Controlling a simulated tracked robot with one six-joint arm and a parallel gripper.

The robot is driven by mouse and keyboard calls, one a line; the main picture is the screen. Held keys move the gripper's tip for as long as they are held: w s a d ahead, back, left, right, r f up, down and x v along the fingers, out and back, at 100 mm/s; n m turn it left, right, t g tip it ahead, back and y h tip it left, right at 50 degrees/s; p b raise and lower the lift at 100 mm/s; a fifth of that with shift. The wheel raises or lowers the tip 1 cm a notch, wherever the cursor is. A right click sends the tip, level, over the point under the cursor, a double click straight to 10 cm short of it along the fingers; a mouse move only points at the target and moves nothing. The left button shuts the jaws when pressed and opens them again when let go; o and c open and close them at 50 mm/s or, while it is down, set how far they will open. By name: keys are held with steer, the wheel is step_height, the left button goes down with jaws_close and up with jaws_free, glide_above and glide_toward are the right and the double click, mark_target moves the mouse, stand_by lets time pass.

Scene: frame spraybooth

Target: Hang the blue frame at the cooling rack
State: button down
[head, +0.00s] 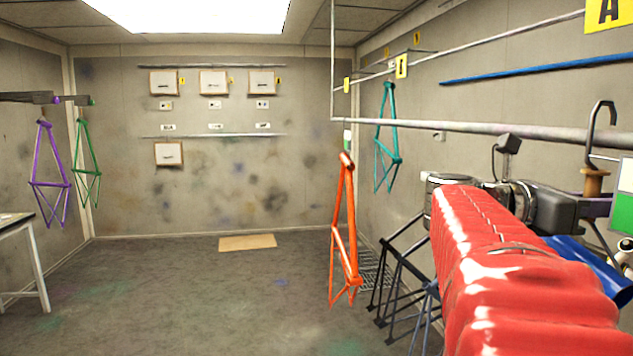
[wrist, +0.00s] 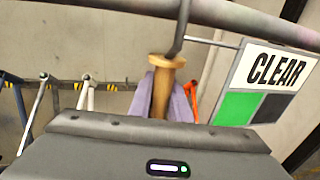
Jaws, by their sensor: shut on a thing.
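My gripper (head: 590,190) is at the right of the head view, beyond my red-sleeved arm. It is shut on the wooden handle (wrist: 160,90) of a metal hook (head: 602,112). The hook's curved top rises above a pale horizontal rail (head: 500,130); I cannot tell whether it rests on the rail. A thick blue tube (head: 588,268), apparently part of the blue frame, shows below the gripper, mostly hidden by my arm. In the wrist view the hook's shaft rises to the rail (wrist: 240,18). I cannot confirm which structure is the cooling rack.
A CLEAR sign (wrist: 272,75) with a green panel is close right of the handle. An orange frame (head: 345,230) and a teal frame (head: 386,140) are left of my arm; dark stands (head: 405,275) are below. Purple (head: 48,175) and green (head: 87,165) frames hang far left.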

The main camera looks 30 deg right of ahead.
steer(key=shift+f, duration=1.3)
steer(key=c, duration=1.6)
jaws_free()
steer(key=shift+f, duration=0.1)
steer(key=shift+o, duration=0.2)
steer(key=v, duration=1.4)
